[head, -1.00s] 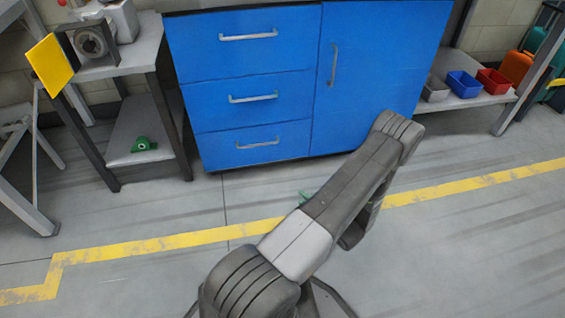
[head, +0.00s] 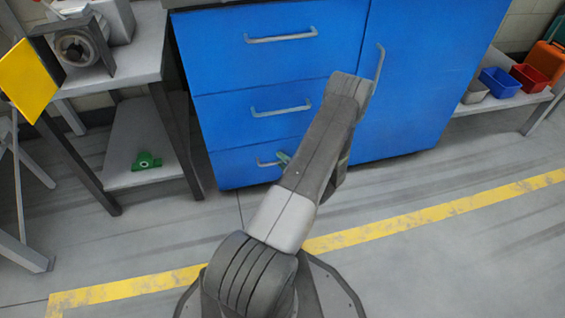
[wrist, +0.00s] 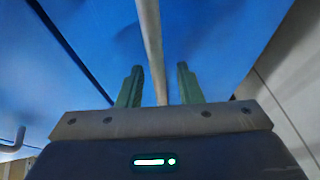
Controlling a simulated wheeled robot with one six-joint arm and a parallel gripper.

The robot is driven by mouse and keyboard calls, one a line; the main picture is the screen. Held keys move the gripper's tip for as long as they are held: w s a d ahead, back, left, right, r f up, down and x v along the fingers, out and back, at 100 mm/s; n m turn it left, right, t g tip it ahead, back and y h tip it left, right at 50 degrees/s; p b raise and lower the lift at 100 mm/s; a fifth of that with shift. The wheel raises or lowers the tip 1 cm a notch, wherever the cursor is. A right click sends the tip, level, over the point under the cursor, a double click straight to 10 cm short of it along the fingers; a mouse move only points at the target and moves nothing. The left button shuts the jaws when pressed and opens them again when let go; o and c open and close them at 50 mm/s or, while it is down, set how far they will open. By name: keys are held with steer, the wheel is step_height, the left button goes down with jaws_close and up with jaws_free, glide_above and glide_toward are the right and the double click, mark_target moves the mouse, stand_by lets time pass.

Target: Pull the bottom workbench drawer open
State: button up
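The blue workbench cabinet has a stack of drawers on its left side. The bottom drawer (head: 232,168) is shut, with a grey bar handle (head: 265,163) that my arm partly hides. My gripper (head: 283,157) is at the right part of this handle; only a bit of green finger shows there. In the wrist view, my gripper (wrist: 159,72) is open, with its two green fingers apart. A handle bar (wrist: 150,40) runs between the fingers, with a gap visible on both sides.
The middle drawer handle (head: 281,109) and top drawer handle (head: 281,37) are above. A tall cabinet door (head: 415,85) is to the right. A side table with a lower shelf (head: 125,175) bearing a green part (head: 146,161) stands left. The floor before the cabinet is clear.

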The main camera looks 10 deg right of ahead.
jaws_close()
